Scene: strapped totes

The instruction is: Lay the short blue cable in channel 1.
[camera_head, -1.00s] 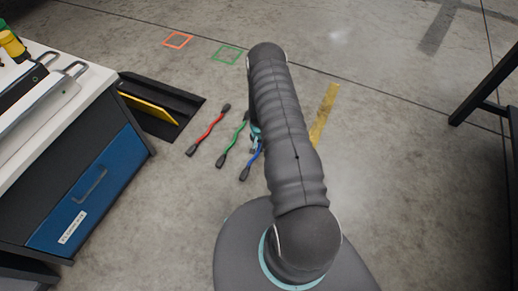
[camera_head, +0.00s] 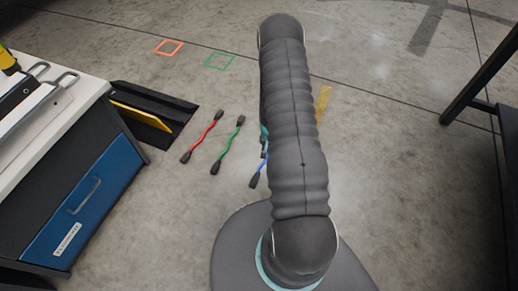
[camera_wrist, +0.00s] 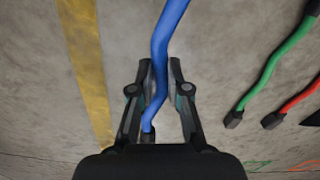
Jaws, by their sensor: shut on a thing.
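The short blue cable (camera_head: 257,172) lies partly behind my arm in the head view; only its near end with a dark plug shows. In the wrist view the blue cable (camera_wrist: 162,45) runs between the fingers of my gripper (camera_wrist: 160,75), which is shut on it. One dark end of the cable shows near the gripper's palm; its other end is out of that view. In the head view my gripper is mostly hidden behind my arm. No channel marked 1 can be made out in either view.
A green cable (camera_head: 228,147) and a red cable (camera_head: 203,138) lie on the floor to the left. A black tray-like piece (camera_head: 172,105) with a yellow strip is beside the blue-drawered cabinet (camera_head: 95,205). Orange (camera_head: 169,47) and green (camera_head: 219,61) squares mark the floor.

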